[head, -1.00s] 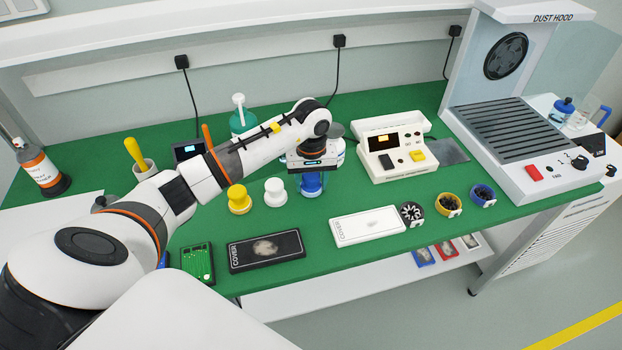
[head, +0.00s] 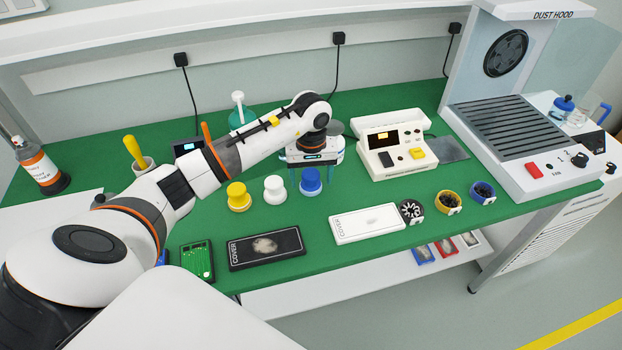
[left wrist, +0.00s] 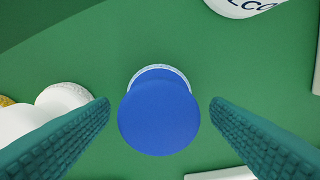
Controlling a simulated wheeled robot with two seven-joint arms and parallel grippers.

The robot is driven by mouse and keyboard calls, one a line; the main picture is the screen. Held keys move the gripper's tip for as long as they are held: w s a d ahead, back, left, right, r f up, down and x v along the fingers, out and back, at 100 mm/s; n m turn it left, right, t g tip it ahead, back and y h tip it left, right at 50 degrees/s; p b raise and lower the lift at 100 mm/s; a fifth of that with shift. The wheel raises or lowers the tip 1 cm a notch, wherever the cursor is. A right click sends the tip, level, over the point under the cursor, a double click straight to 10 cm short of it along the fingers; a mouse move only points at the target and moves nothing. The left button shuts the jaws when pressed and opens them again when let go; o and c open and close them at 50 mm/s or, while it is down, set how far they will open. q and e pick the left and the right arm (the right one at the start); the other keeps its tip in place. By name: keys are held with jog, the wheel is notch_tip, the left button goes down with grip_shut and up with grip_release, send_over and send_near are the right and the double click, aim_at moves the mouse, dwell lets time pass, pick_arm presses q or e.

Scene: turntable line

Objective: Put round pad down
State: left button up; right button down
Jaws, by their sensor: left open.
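A round pad with a blue knob (head: 311,181) stands upright on the green bench top, at the right end of a row with a white-knobbed pad (head: 274,190) and a yellow-knobbed pad (head: 238,197). My left gripper (head: 311,172) is directly above and behind the blue knob, fingers pointing down. In the left wrist view the blue knob (left wrist: 159,122) sits between the two open teal fingers (left wrist: 160,104), with a gap on each side. The knob hides most of its base. My right gripper is not in view.
A white cover (head: 368,224) and a black cover (head: 266,248) lie along the front edge. A beige test device (head: 392,145) stands to the right of my gripper. Small cups of dark parts (head: 449,203) stand farther right. Bare green bench lies between the knobs and covers.

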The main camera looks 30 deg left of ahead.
aim_at(311, 175)
pick_arm(q)
notch_tip(311, 175, up, 11)
jog(key=b, duration=0.2)
jog(key=shift+f, duration=0.15)
dwell(0.3)
